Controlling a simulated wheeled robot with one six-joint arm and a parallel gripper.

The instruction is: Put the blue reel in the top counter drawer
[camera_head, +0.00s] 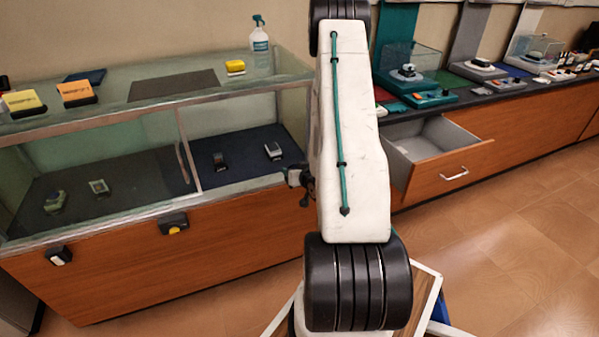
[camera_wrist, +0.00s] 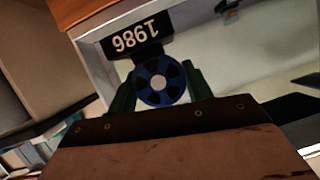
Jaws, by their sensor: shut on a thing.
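The blue reel (camera_wrist: 152,95) has a pale hub and dark openings, and in the wrist view it sits between the two green fingers of my gripper (camera_wrist: 160,85). My gripper is shut on it. A black plate marked 1986 (camera_wrist: 135,40) shows upside down right beside the reel; I cannot tell whether they are joined. In the head view my arm hides the reel and most of the gripper. The counter drawer (camera_head: 447,172) at right is pulled open, with a wooden front, a silver handle and a grey inside that looks empty where visible.
A glass display case (camera_head: 90,215) with small devices inside stands at left. A spray bottle (camera_head: 259,40) and yellow and orange boxes stand on top. The dark countertop (camera_head: 490,92) at right carries several exhibits. Wooden floor at lower right is clear.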

